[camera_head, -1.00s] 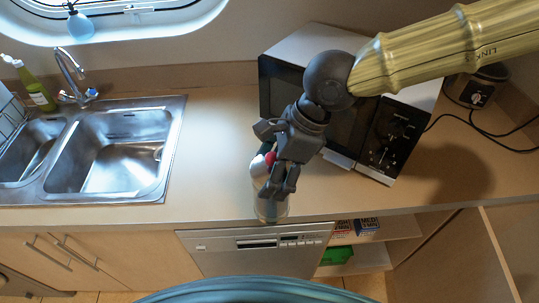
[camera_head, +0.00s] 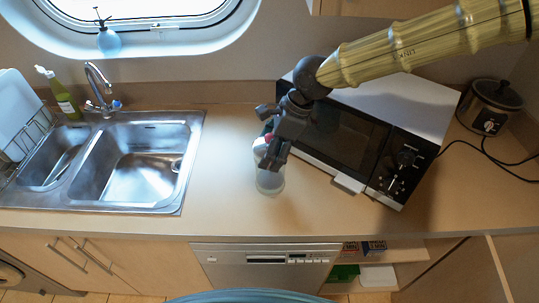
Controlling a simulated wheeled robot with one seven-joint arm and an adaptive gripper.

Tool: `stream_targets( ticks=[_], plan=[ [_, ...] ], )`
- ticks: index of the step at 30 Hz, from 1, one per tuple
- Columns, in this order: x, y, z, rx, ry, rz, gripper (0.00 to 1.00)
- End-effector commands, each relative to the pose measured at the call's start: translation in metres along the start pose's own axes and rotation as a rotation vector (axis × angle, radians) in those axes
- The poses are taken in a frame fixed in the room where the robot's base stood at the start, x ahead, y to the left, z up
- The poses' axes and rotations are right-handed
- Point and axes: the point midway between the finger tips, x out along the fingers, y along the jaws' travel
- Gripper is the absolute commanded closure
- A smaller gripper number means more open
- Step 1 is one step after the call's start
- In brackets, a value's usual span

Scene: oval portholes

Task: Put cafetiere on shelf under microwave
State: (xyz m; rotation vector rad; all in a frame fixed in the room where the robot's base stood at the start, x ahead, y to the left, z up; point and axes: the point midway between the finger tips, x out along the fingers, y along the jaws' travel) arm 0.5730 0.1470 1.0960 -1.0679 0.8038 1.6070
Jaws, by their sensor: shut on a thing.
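The cafetiere (camera_head: 270,179) is a clear, pale cylinder with a small red part near its top. It is upright over the counter between the sink and the microwave. My gripper (camera_head: 272,160) is shut on its upper part and hides much of it. I cannot tell whether its base touches the counter. The microwave (camera_head: 345,135) is black-fronted with a white top and stands at an angle on the counter, right of my gripper. Below it, the open cupboard has a shelf (camera_head: 405,251) with boxes (camera_head: 364,247) at its left and a green item (camera_head: 345,272) underneath.
An open cupboard door (camera_head: 462,270) stands right of the shelf. A dishwasher (camera_head: 262,268) is to its left. The sink (camera_head: 135,170) is at the left, and a slow cooker (camera_head: 490,107) with cables is at the right. The counter front (camera_head: 225,220) is clear.

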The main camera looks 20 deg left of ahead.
Motion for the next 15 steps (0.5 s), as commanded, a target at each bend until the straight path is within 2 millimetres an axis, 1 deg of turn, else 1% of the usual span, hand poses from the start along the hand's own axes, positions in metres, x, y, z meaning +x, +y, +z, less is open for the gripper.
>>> stream_targets(
  ticks=[1, 6, 9, 15],
  plan=[
    [0.000, -0.004, 0.001, 0.000, 0.001, 0.001, 0.83],
    [0.020, -0.002, -0.007, -0.001, 0.002, 0.001, 0.83],
    [0.028, -0.002, -0.011, 0.000, 0.000, 0.001, 0.83],
    [0.032, -0.002, -0.013, 0.000, 0.000, -0.001, 0.83]
  ],
)
